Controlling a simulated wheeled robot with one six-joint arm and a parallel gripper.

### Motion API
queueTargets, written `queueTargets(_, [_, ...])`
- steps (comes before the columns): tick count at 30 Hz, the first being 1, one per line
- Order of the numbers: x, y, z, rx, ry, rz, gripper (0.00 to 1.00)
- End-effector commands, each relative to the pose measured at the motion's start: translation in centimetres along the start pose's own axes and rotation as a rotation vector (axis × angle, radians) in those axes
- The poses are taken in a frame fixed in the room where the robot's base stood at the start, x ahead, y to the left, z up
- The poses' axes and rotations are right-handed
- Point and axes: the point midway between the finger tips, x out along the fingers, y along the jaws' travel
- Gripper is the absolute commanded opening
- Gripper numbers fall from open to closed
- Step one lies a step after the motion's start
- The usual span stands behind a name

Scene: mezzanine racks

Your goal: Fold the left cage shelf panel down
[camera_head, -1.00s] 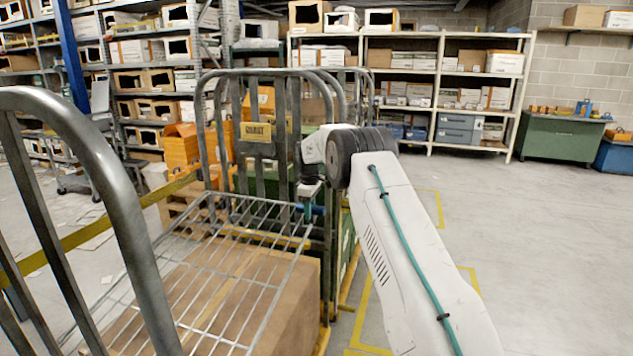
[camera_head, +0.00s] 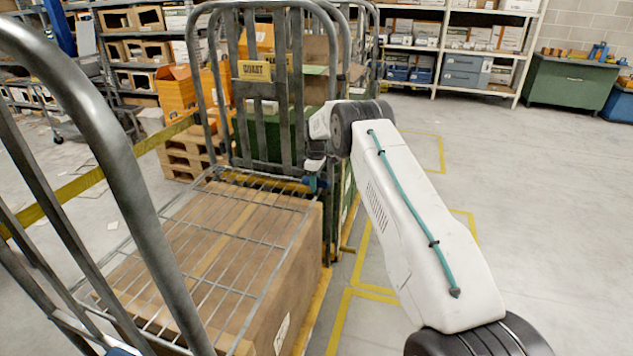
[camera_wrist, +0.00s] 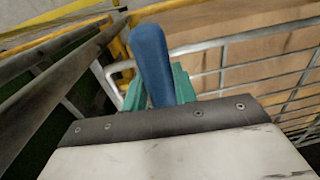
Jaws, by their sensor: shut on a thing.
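The wire shelf panel (camera_head: 215,240) lies close to level across the cage (camera_head: 205,90), just above a large cardboard box (camera_head: 290,255). I cannot tell whether it touches the box. My gripper (camera_head: 317,183) is at the panel's far right corner, mostly hidden behind my arm. In the wrist view my gripper's teal fingers (camera_wrist: 160,92) are shut around a blue handle (camera_wrist: 150,55) beside the panel's wire frame (camera_wrist: 220,70). The blue part hides the exact place of contact.
The cage's grey tube end frame (camera_head: 120,170) stands close at the left. Orange boxes on pallets (camera_head: 190,150) stand behind. Open floor (camera_head: 530,200) with yellow lines is at the right. A green cabinet (camera_head: 570,90) stands at the back right.

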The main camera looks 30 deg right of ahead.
Motion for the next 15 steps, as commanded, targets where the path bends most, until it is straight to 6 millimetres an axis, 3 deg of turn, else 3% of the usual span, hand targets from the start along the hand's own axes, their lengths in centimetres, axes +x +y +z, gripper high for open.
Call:
queueTargets(1, [1.24, -0.48, -0.20, -0.003, -0.003, -0.011, 0.00])
queueTargets(3, [1.25, -0.40, -0.06, -0.001, -0.003, -0.011, 0.00])
queueTargets(4, [1.27, -0.38, -0.03, -0.001, -0.003, -0.010, 0.36])
queueTargets(5, [1.30, -0.38, 0.00, -0.001, -0.003, -0.011, 0.45])
queueTargets(15, [0.51, 0.13, 0.53, 0.005, -0.003, -0.006, 0.47])
